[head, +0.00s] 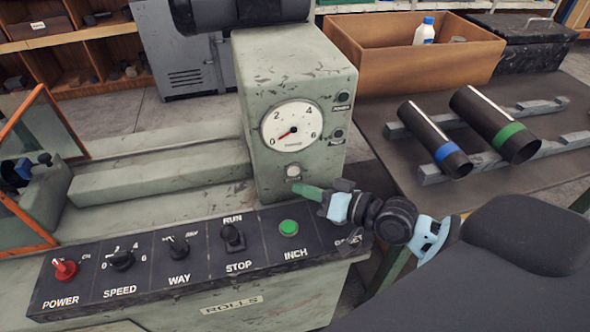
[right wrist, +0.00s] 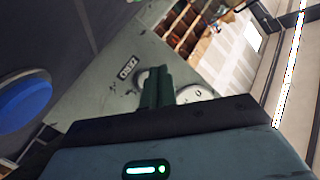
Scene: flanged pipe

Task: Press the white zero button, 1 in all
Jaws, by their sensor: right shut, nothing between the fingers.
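The white zero button (head: 293,171) is a small round button on the front of the grey-green gauge housing, below the dial. In the right wrist view the ZERO label (right wrist: 127,68) shows on the housing, with a pale round shape beside it, partly hidden by my fingers. My right gripper (head: 300,190) has green fingers, shut with nothing between them. Its tips are just below and slightly right of the button in the head view. Whether they touch it I cannot tell. It also shows in the right wrist view (right wrist: 157,72). My left gripper is not in view.
The dial (head: 292,125) and two small dark buttons sit above. A control panel (head: 200,250) with a red power knob, switches and a green INCH button (head: 289,228) lies below. Right, a table (head: 480,195) holds two dark pipes on rails and a brown box (head: 385,62).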

